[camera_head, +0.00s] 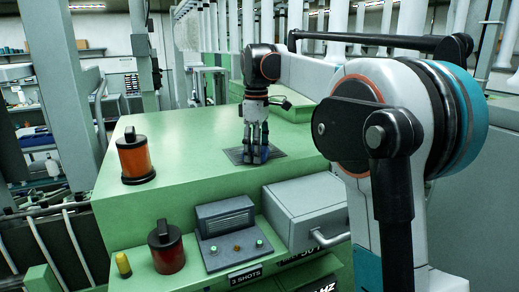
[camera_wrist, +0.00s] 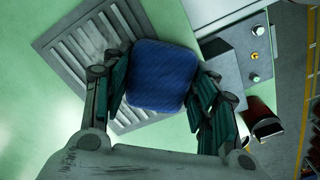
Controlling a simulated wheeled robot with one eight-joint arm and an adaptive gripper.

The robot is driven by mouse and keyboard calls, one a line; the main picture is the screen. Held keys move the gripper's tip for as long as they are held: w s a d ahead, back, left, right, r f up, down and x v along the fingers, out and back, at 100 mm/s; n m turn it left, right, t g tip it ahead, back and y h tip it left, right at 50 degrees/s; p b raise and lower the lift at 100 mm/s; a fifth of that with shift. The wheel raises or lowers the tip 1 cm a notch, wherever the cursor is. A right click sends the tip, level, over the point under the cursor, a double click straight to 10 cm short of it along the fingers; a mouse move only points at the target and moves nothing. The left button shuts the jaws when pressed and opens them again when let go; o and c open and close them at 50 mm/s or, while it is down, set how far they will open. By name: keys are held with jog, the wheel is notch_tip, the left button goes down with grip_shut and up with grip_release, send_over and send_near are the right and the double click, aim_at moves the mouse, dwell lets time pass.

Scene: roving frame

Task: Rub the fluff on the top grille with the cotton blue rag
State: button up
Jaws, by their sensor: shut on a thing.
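The top grille (camera_head: 235,154) is a dark slotted plate set in the green machine top. It shows larger in the wrist view (camera_wrist: 72,52). My gripper (camera_head: 257,157) points down over the grille. In the wrist view my gripper (camera_wrist: 160,90) is shut on the blue rag (camera_wrist: 161,74), a folded dark blue pad between the fingers. The rag covers the right part of the grille there; I cannot tell if it touches the slots. Only a little of the rag (camera_head: 265,144) shows in the head view. I see no clear fluff on the uncovered slots.
An orange canister (camera_head: 135,158) stands at the left of the green top (camera_head: 190,165). On the lower ledge are a red canister (camera_head: 166,250), a yellow piece (camera_head: 123,264), a control box (camera_head: 226,225) and a grey box (camera_head: 300,208).

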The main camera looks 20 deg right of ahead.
jog(key=shift+a, duration=0.45)
jog(key=shift+w+p, duration=0.35)
jog(key=shift+w, duration=0.3)
jog(key=shift+w+p, duration=1.6)
jog(key=shift+w, duration=1.65)
jog(key=shift+w+f+p, duration=0.1)
jog(key=shift+w+p, duration=0.5)
jog(key=shift+w, duration=0.45)
